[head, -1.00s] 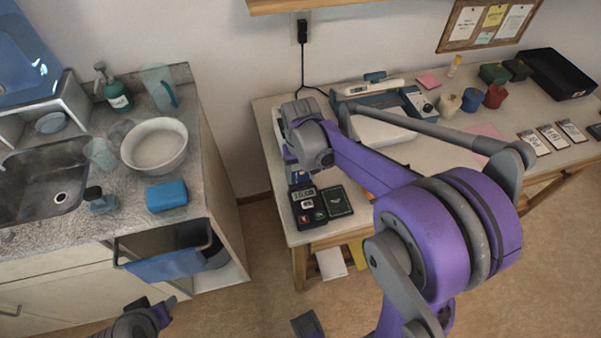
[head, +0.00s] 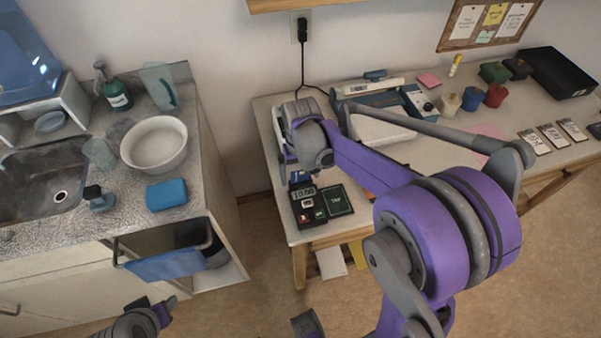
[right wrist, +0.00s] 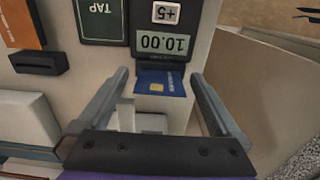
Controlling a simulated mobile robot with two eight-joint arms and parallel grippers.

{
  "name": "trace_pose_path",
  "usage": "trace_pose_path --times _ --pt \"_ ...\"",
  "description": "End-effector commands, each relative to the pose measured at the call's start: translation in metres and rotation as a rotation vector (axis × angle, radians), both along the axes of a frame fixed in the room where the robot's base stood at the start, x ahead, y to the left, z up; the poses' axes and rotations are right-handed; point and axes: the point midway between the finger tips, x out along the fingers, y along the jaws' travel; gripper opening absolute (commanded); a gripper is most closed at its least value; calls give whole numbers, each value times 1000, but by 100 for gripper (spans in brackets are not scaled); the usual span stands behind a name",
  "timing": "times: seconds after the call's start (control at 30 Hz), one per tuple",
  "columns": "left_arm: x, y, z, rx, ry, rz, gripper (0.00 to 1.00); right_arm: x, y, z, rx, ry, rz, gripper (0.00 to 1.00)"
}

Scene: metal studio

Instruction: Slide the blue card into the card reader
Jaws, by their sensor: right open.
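The card reader (head: 303,200) is a dark terminal with a 10.00 display at the near left corner of the right-hand table. It also shows at the top of the right wrist view (right wrist: 163,44). The blue card (right wrist: 162,83), with a gold chip, lies at the reader's edge below the display. Its far end meets or goes under that edge; I cannot tell how deep it sits. My right gripper (right wrist: 158,82) is open, one finger on each side of the card with gaps between. In the head view my right arm partly hides it. My left gripper (head: 163,308) is low at the left, its jaws unclear.
A dark TAP pad (right wrist: 100,20) adjoins the reader. A small black slotted block (right wrist: 38,63) and an orange-brown item (right wrist: 20,22) lie nearby. The sink counter (head: 205,150) is across a gap.

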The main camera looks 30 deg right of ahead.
Motion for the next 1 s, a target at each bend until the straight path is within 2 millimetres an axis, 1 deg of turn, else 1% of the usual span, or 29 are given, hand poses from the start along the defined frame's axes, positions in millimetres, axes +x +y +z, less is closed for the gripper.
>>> trace_pose_path --times 0.17,0.23,0.37,0.5,0.7,0.83,1.0 --pt "0 0 0 0 0 0 50 0 0 2 0 0 0 100" --pt "0 0 1 0 0 0 50 0 0 8 0 0 0 100" --pt "1 0 4 0 -1 0 50 0 0 29 0 0 0 100" --pt "1 0 7 0 -3 0 50 0 0 58 0 0 -1 100" --pt "2 0 10 0 -4 0 50 0 0 93 0 0 -1 100" --pt "2 0 11 0 -5 0 50 0 0 104 0 0 0 100" --pt "2 0 11 0 -5 0 50 0 0 109 0 0 0 100"
